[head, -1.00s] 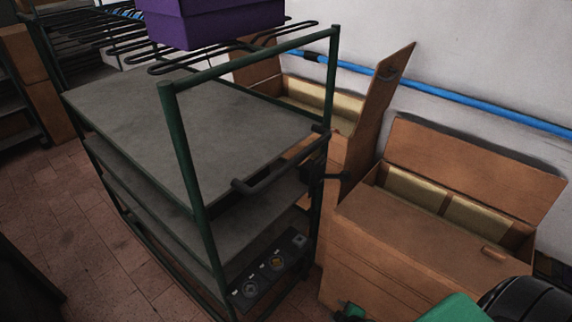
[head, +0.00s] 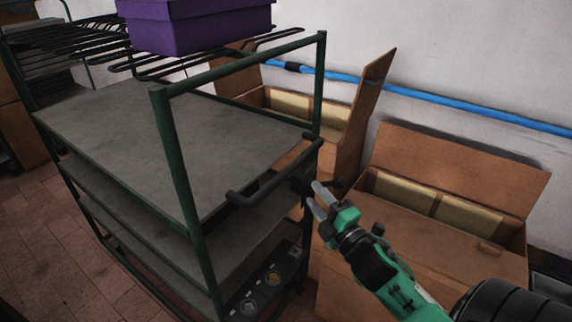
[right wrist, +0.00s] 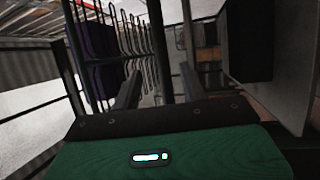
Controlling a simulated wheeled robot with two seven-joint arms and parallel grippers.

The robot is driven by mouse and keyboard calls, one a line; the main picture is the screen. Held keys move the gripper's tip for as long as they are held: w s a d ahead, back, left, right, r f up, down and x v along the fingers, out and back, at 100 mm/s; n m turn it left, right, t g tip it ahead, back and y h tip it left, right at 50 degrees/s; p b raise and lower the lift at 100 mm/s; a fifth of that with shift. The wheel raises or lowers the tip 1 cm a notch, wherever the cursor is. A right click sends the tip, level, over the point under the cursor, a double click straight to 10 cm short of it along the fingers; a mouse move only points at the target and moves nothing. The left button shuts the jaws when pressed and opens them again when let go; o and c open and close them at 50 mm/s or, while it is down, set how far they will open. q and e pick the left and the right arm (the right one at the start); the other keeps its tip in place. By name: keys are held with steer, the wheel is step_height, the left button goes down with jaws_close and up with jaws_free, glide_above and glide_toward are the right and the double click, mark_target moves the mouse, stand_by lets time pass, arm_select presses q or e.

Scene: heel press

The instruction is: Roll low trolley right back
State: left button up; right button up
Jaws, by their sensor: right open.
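The trolley (head: 170,140) fills the left and middle of the head view, with dark green posts and stacked grey shelves. A black push handle (head: 262,187) sticks out from its near end. My right gripper (head: 315,200) is open and empty, with its fingertips close to the right part of the handle; I cannot tell whether they touch. In the right wrist view, a dark upright bar (right wrist: 159,45) shows between and beyond the open fingers of the gripper (right wrist: 160,88). My left gripper is not in view.
Tiled floor (head: 45,250) is free at left.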

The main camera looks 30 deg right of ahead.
mark_target(292, 168)
steer(key=w, duration=0.3)
steer(key=w+r+p, duration=0.1)
steer(key=w, duration=0.3)
steer(key=w+r+p, duration=0.1)
steer(key=w, duration=0.3)
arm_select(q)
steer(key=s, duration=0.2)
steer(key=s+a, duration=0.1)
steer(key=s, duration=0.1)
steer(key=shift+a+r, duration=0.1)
arm_select(e)
steer(key=shift+w+r, duration=0.1)
steer(key=shift+w, duration=0.85)
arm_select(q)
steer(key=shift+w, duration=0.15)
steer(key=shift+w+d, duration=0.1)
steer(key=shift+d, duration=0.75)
arm_select(e)
jaws_close()
